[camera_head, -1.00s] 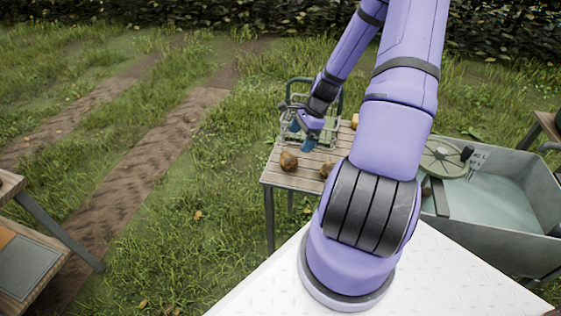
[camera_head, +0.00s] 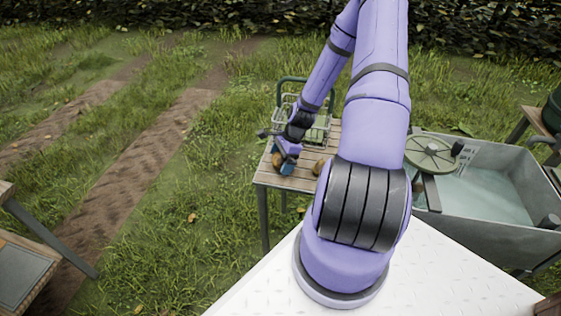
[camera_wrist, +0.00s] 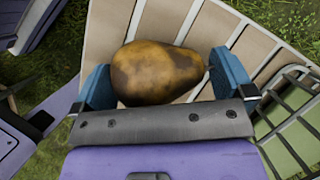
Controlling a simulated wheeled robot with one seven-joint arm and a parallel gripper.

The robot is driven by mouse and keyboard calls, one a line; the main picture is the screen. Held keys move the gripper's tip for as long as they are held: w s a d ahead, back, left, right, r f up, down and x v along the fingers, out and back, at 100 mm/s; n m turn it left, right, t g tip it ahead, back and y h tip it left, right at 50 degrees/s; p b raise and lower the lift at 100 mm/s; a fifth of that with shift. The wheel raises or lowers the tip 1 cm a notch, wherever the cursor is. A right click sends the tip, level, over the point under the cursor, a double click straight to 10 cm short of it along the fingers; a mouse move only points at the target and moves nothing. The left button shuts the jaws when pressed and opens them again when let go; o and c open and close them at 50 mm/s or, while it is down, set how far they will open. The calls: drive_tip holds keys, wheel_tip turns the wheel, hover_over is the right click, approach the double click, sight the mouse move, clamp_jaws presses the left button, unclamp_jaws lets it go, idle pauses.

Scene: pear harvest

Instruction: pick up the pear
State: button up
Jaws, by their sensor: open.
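A brown and yellow pear (camera_wrist: 155,72) lies on the slatted wooden table (camera_wrist: 243,50) in the wrist view. My gripper (camera_wrist: 163,85) is open, with one blue finger at each end of the pear. The right finger is very near the narrow end; I cannot tell whether it touches. In the head view my gripper (camera_head: 287,160) is low over the table, and the pear (camera_head: 277,160) shows partly behind it. A second brown pear (camera_head: 319,167) lies to the right, beside my arm.
A green wire basket (camera_head: 318,127) stands at the back of the table, close to my gripper. A grey metal tub (camera_head: 490,190) with a round green lid-like disc (camera_head: 430,153) stands to the right. Grass lies left of the table.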

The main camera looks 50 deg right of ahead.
drive_tip(key=shift+f, duration=0.25)
drive_tip(key=c, duration=0.8)
drive_tip(key=shift+c, duration=0.2)
drive_tip(key=shift+r, duration=0.15)
wheel_tip(320, 180, up, 10)
drive_tip(key=shift+f, duration=0.1)
drive_tip(key=shift+a, duration=0.1)
drive_tip(key=w+a+n+g+h, duration=0.2)
drive_tip(key=w+a+n, duration=0.5)
drive_tip(key=a+n, duration=0.4)
drive_tip(key=w+a+f+n+g+h, duration=0.1)
drive_tip(key=w+a+n+g, duration=0.3)
drive_tip(key=w+a+n, duration=0.4)
drive_tip(key=a+n+h, duration=0.1)
drive_tip(key=a+n, duration=0.2)
drive_tip(key=n, duration=0.1)
drive_tip(key=shift+a+f, duration=0.15)
drive_tip(key=shift+f, duration=0.1)
